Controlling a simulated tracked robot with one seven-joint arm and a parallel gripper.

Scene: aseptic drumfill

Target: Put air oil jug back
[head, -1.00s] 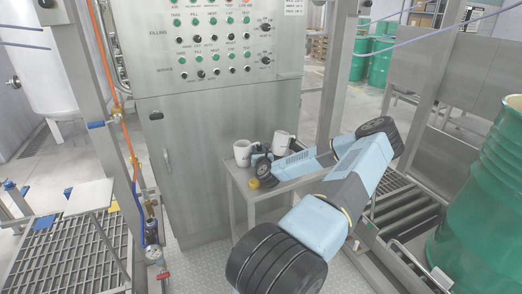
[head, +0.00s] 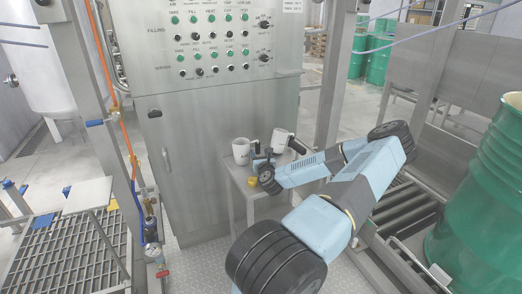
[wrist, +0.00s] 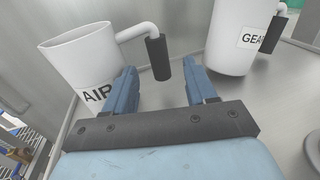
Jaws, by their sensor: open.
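The air oil jug (wrist: 80,62), white and marked AIR, stands upright on a small steel table at the left of the wrist view. Its handle reaches right and ends in a black grip (wrist: 158,57). My gripper (wrist: 160,84) is open, with its two blue fingers pointing towards the handle. The black grip lies ahead of the gap between them, and no hold on it shows. In the head view the left white jug (head: 241,152) stands beside my wrist, and my fingers are too small to make out clearly.
A second white jug (wrist: 237,35), marked GEAR, stands to the right, also seen in the head view (head: 279,143). A yellow object (head: 252,181) sits at the table's (head: 232,176) near edge. A steel control cabinet (head: 200,125) stands behind. A green drum (head: 485,205) is at right.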

